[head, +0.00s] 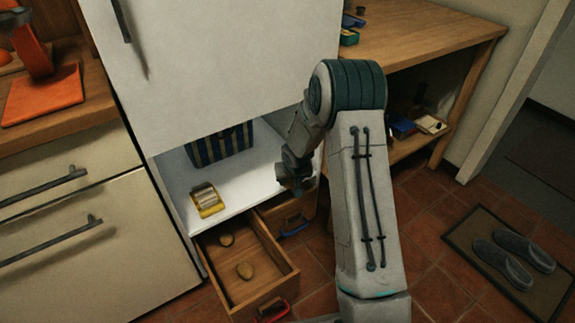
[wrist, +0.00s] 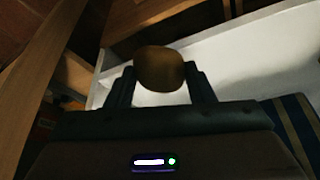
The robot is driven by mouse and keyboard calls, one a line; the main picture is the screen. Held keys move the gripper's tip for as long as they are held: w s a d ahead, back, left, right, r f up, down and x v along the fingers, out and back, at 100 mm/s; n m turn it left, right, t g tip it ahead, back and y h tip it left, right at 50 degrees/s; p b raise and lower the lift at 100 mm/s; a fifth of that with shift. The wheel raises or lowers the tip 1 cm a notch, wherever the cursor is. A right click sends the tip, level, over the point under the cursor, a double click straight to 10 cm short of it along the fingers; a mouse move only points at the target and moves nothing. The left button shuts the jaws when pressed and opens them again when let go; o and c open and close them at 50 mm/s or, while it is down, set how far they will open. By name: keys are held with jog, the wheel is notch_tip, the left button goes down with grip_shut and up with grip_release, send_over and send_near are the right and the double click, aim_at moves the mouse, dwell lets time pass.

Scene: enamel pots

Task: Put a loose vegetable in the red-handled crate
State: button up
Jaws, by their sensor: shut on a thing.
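The red-handled crate (head: 277,283) is an open wooden box at the bottom of the head view, its red handle (head: 271,311) at the near end. My gripper (head: 297,181) is above and to the right of this crate in the head view, in front of the white shelf. In the wrist view my gripper (wrist: 162,85) is shut on a rounded brown vegetable (wrist: 160,67), held between both fingers. The head view does not clearly show the held vegetable.
A crate with a blue handle (head: 293,229) stands beside the red-handled one, partly hidden by my arm. A yellow item (head: 207,200) and a striped box (head: 217,146) are on the white shelf (head: 240,187). A mat with slippers (head: 503,263) lies at right.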

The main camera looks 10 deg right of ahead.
jog(key=s+a+b, duration=0.2)
jog(key=s+a, duration=0.2)
jog(key=s, duration=0.5)
jog(key=s+a+b, duration=0.3)
jog(key=s+a, duration=0.2)
jog(key=s, duration=0.4)
jog(key=s+a+f+b, duration=0.1)
jog(key=s+a+f, duration=0.4)
jog(key=s+a, duration=0.1)
jog(key=shift+s+a+f, duration=0.4)
jog(key=shift+s, duration=0.2)
jog(key=shift+w, duration=0.1)
jog(key=shift+w, duration=0.25)
jog(key=shift+f, duration=0.15)
